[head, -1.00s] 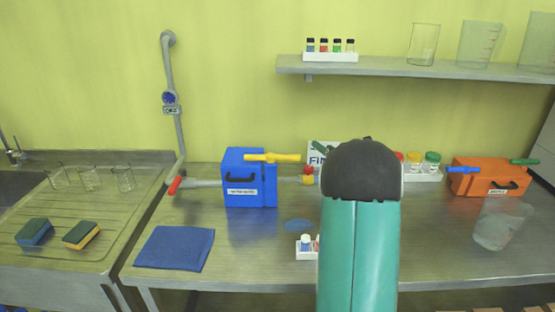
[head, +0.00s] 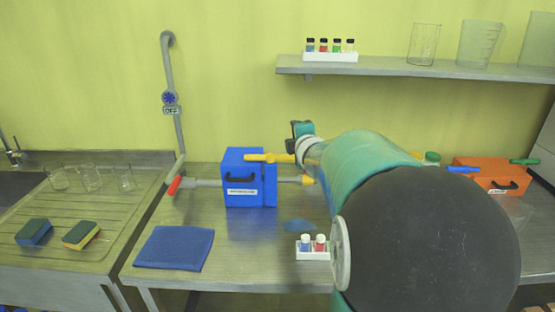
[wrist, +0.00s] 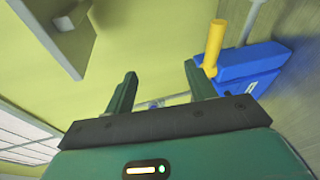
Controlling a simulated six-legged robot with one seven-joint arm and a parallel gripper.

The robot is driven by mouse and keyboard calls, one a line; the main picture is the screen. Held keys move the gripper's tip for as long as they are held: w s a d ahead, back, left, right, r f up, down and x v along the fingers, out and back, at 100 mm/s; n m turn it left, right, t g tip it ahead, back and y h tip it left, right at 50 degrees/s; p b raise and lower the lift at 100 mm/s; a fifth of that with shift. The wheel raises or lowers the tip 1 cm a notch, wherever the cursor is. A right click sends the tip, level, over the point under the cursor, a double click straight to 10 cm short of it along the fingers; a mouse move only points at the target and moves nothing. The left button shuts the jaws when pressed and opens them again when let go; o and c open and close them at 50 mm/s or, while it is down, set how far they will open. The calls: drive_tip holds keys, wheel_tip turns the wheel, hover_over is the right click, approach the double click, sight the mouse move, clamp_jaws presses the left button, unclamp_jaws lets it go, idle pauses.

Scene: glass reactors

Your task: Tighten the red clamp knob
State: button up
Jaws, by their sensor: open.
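No red clamp knob can be made out for sure now. A small red part seen earlier beside the yellow fitting (head: 307,180), right of the blue box (head: 240,190), is hidden behind my arm. A red handle end (head: 174,186) shows left of the box, but I cannot tell if it is the knob. My gripper (head: 300,130) is raised above and right of the box, near the yellow handle (head: 272,158). In the wrist view my gripper (wrist: 160,88) has its fingers apart with nothing held. The blue box (wrist: 245,65) and yellow handle (wrist: 214,47) lie right of the fingers.
A small rack with blue and red vials (head: 313,254) stands on the bench below my arm. An orange box (head: 490,175) is at the right. A blue cloth (head: 174,248) and sponges (head: 81,235) lie left. A shelf (head: 430,68) hangs on the wall.

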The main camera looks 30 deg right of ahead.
drive_tip(key=s+a+m+g, duration=0.1)
drive_tip(key=s+a+m, duration=0.1)
drive_tip(key=a, duration=0.3)
drive_tip(key=s+a+f+m+g+y, duration=0.1)
drive_tip(key=s+a+m, duration=0.2)
drive_tip(key=a+m, duration=0.1)
drive_tip(key=shift+s+a+g, duration=0.25)
drive_tip(key=shift+a+g, duration=0.05)
drive_tip(key=shift+a, duration=0.2)
drive_tip(key=w+d+f+m+t, duration=0.2)
drive_tip(key=d+f, duration=0.1)
drive_tip(key=d, duration=0.4)
drive_tip(key=w+d+f+m+t, duration=0.1)
drive_tip(key=w+d+f+m, duration=0.15)
drive_tip(key=d, duration=0.45)
drive_tip(key=s+d+f+m+t+y, duration=0.4)
drive_tip(key=d+f, duration=0.4)
drive_tip(key=f, duration=0.4)
drive_tip(key=w, duration=1.1)
drive_tip(key=shift+d+g, duration=0.15)
drive_tip(key=shift+g, duration=0.25)
